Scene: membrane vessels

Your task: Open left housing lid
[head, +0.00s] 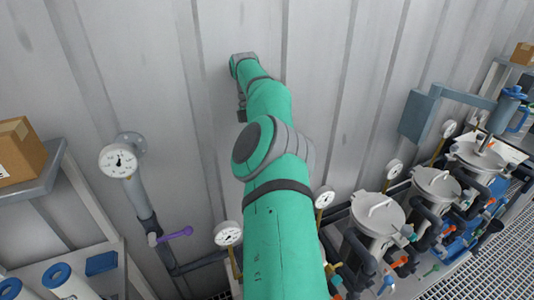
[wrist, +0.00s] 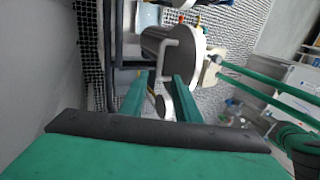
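In the wrist view, a grey cylindrical housing (wrist: 155,42) lies sideways in the picture, with a round lid (wrist: 193,52) on its right end. The lid looks seated on the housing. A pale bent handle (wrist: 164,57) stands out from the lid. My gripper (wrist: 161,79) is open, its two green fingers on either side of the lower part of the handle; I cannot tell whether they touch it. A grey rounded piece (wrist: 164,106) shows between the fingers. In the head view my green arm hides the gripper and the area around the leftmost housing.
In the head view, several lidded housings, such as one with a pale lid (head: 378,212), stand in a row at right among pipes and gauges. A gauge (head: 118,160) and purple-handled valve (head: 176,235) are at left. A shelf holds a cardboard box (head: 18,150). A corrugated wall stands behind.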

